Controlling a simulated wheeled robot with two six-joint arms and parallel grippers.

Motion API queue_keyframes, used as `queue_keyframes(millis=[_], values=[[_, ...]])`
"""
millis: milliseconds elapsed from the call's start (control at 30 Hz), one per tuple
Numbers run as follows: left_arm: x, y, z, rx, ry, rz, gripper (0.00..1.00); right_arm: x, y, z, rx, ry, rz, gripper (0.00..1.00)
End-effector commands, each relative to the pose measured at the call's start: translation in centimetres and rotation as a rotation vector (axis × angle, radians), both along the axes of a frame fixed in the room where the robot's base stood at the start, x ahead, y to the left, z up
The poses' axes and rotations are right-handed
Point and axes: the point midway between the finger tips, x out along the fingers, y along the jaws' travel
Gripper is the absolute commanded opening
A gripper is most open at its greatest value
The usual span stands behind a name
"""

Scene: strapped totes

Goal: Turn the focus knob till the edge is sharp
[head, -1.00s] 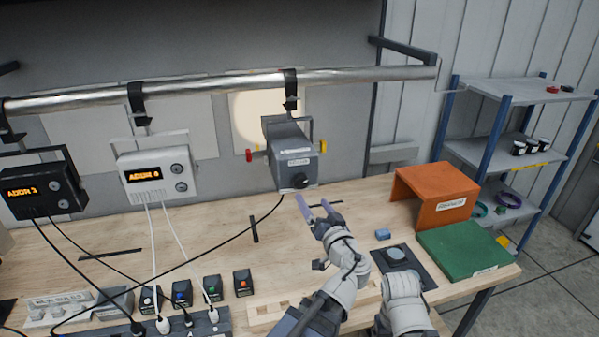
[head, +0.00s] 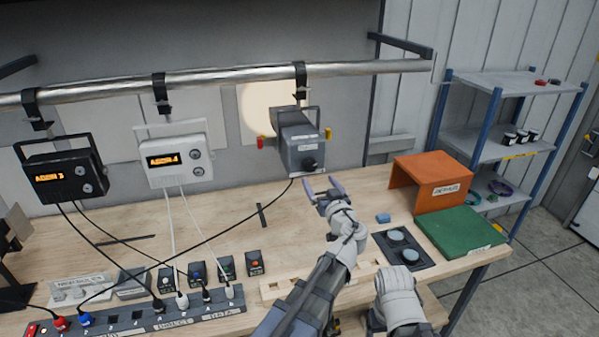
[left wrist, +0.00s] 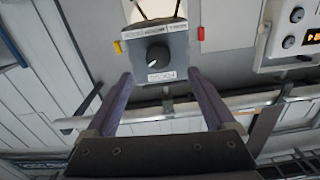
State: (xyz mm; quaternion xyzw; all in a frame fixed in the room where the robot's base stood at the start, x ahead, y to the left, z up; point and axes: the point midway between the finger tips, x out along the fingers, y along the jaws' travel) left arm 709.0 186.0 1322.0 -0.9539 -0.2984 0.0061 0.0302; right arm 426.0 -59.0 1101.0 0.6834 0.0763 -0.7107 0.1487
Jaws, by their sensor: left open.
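The grey projector lamp (head: 300,140) hangs from the metal pipe. Its black focus knob (head: 309,163) is on the near face, and the knob also shows in the left wrist view (left wrist: 157,57) with a white mark on it. A pale light disc (head: 256,108) lies on the wall panel behind, partly hidden by the lamp; its edge is too small to judge. My left gripper (head: 322,185) is open and empty, just below and right of the knob. In the left wrist view the knob lies beyond and between the fingertips, apart from them. My right gripper is out of view.
A white box (head: 175,160) and a black box (head: 60,178) hang left of the lamp. Cables run down to a power strip (head: 130,318). An orange cover (head: 430,180) and a green panel (head: 460,232) sit at the right. The bench below the lamp is mostly clear.

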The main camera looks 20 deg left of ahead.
Motion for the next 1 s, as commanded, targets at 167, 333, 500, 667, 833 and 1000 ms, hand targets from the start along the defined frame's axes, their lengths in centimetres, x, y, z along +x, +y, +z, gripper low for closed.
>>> queue_keyframes(millis=[167,333,500,667,833,1000], values=[[1.5,-0.1,0.0,-0.056,-0.034,-0.012,0.88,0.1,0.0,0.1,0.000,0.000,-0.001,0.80],[2.2,0.4,0.0,-0.057,-0.035,-0.012,0.88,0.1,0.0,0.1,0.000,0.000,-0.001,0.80],[4.4,1.8,0.0,-0.055,-0.034,-0.010,0.88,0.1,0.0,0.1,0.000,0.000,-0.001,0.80],[6.3,3.1,0.0,-0.055,-0.033,-0.011,0.88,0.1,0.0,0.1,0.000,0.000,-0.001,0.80],[7.5,4.0,0.0,-0.055,-0.033,-0.011,0.88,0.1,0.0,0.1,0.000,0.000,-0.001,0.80],[7.9,4.3,0.0,-0.055,-0.033,-0.012,0.88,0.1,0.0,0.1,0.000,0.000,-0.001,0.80]])
